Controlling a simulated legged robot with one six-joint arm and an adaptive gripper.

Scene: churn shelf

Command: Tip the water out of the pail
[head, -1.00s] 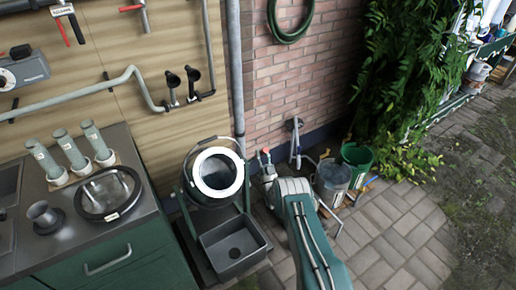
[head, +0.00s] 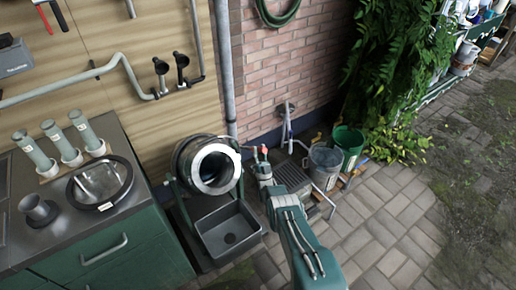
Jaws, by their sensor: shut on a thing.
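The dark, drum-like pail (head: 186,158) hangs in a green stand above a grey basin (head: 225,250). It is tilted, its pale-rimmed mouth facing forward and down towards the basin. The inside of the mouth is dark, and I cannot tell how much water is in it. My gripper (head: 262,160) is just right of the pail, at the end of my teal arm. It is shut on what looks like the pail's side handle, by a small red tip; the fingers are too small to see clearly.
A counter (head: 140,190) with upright cylinders and a round glass-topped lid is at left. A grey bucket (head: 325,168) and a green bucket (head: 349,148) stand right of my arm by the brick wall. Paving at lower right is clear.

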